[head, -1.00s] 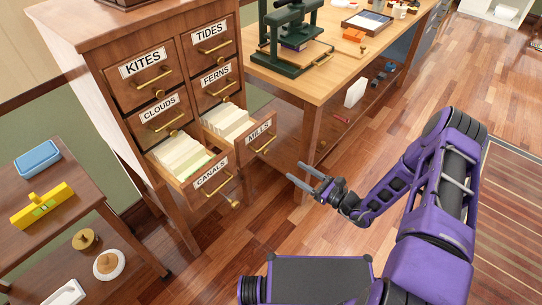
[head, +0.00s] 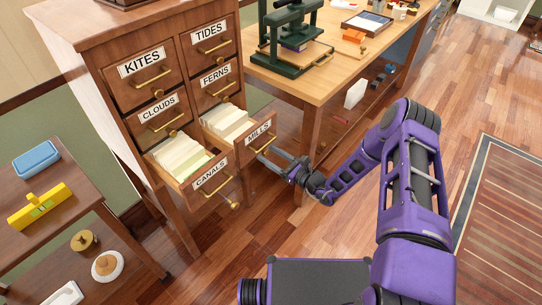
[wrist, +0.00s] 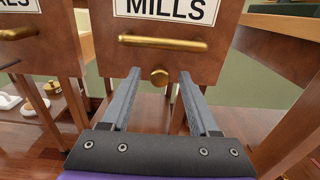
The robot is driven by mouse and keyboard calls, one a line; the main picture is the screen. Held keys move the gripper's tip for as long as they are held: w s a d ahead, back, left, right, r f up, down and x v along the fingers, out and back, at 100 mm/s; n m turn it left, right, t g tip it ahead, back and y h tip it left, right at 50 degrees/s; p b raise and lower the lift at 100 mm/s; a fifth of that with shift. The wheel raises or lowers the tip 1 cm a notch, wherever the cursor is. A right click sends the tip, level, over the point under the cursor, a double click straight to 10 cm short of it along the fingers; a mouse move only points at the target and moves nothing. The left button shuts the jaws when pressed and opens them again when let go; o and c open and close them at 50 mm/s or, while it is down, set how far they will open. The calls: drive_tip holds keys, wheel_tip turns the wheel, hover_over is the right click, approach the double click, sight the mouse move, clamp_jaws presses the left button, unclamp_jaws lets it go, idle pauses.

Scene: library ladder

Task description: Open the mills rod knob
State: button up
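The MILLS drawer (head: 243,141) is pulled partway out of the wooden cabinet, with cards standing in it. My gripper (wrist: 160,72) is open. In the head view my gripper (head: 264,153) is at the MILLS front, and I cannot make out the knob there.
The CANALS drawer (head: 212,181) is also out, beside the MILLS drawer, with its own knob (head: 235,205). A wooden workbench (head: 300,85) with a green press (head: 290,40) stands behind right. A small side table (head: 75,205) is at left.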

clamp_jaws()
idle(1.3)
